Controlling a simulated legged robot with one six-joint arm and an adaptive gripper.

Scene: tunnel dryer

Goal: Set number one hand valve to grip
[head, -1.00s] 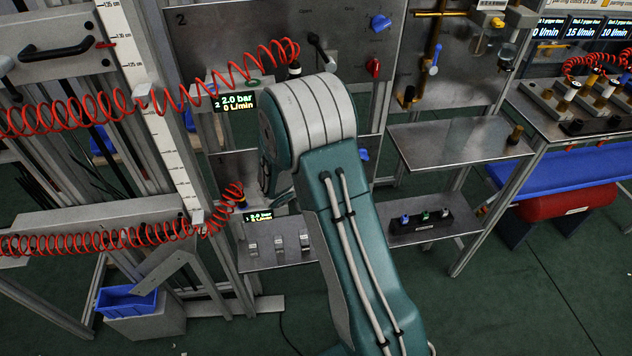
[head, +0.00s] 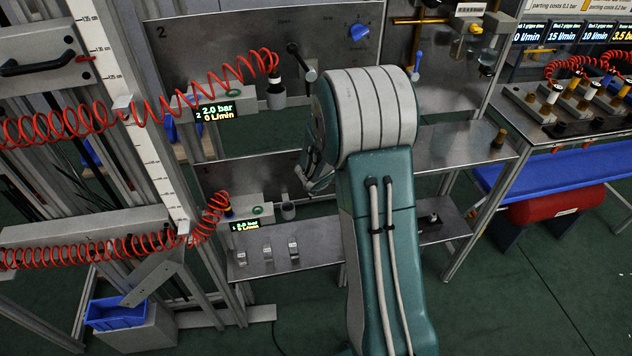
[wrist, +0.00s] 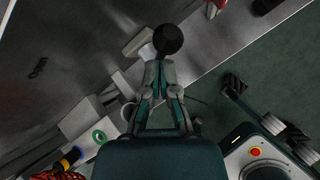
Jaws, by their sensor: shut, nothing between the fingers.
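The number one hand valve is on the lower panel marked 1 (head: 207,171), mostly hidden behind my arm in the head view. In the wrist view a round black knob (wrist: 168,38) with a pale part beside it shows just beyond my fingertips; I take it for this valve's lever knob. My gripper (wrist: 160,64) is shut and empty, its tips close below the knob; whether they touch it I cannot tell. In the head view, grey parts (head: 318,182) show left of my arm, too small to tell gripper from lever.
Panel 2 (head: 180,60) above has a similar black-knobbed lever (head: 293,49) and a blue knob (head: 359,32). Red coiled hoses (head: 90,125) hang at left. A metal shelf (head: 320,262) lies below panel 1. Lettering (wrist: 38,68) shows on the panel in the wrist view.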

